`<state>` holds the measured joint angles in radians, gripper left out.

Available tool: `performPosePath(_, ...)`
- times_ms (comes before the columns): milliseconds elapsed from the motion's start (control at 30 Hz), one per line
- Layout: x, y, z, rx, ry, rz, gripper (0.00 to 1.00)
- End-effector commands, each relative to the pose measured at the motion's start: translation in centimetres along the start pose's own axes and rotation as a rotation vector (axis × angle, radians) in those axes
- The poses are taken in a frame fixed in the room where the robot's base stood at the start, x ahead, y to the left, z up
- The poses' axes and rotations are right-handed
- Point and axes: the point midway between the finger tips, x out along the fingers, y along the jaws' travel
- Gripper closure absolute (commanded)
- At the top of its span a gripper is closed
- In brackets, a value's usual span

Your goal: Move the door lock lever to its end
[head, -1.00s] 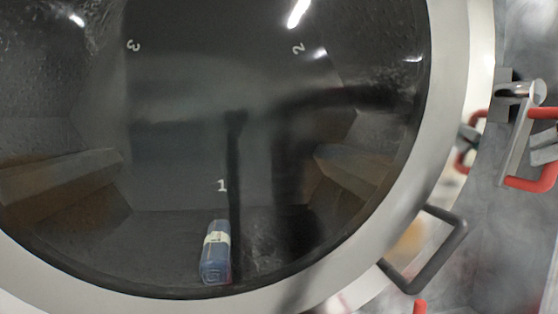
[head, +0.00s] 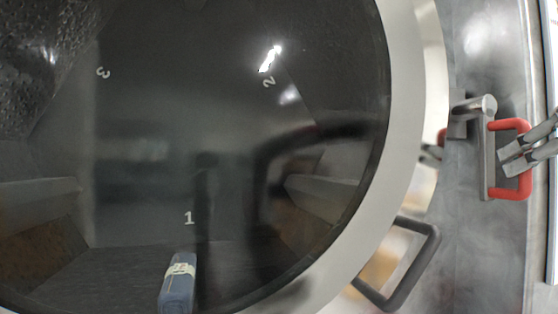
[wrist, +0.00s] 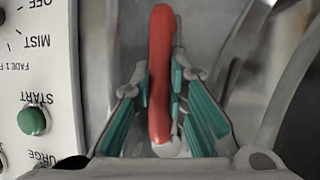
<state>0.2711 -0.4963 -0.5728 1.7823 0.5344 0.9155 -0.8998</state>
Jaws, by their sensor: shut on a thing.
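The door lock lever (head: 487,165) is a grey metal bar with a red loop handle (head: 524,158), right of the round door in the head view. The bar hangs nearly upright from a short metal pivot (head: 478,105). My gripper (head: 514,157) reaches in from the right edge, with its fingers at the red handle. In the wrist view the red handle (wrist: 160,65) runs upright between the teal-padded fingers of my gripper (wrist: 163,95), which is shut on it. The fingers hide part of the handle.
The round glass door has a wide pale rim (head: 405,110). A dark grey door handle (head: 412,268) sticks out at its lower right, below the lever. A blue bundle (head: 178,285) lies inside the drum. In the wrist view, a control panel (wrist: 40,85) with a green button stands close at left.

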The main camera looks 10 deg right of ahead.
Motion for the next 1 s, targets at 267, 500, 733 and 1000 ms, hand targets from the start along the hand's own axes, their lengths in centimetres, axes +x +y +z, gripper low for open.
performPosePath(267,0.0,0.2,0.0,-0.002,0.0,0.005,0.65)
performPosePath(500,0.0,0.1,0.0,-0.001,0.0,0.003,0.65)
performPosePath(733,-2.1,0.1,-0.1,-0.001,0.005,0.004,0.65)
performPosePath(1000,-7.6,0.1,-0.1,-0.001,0.005,0.006,0.65)
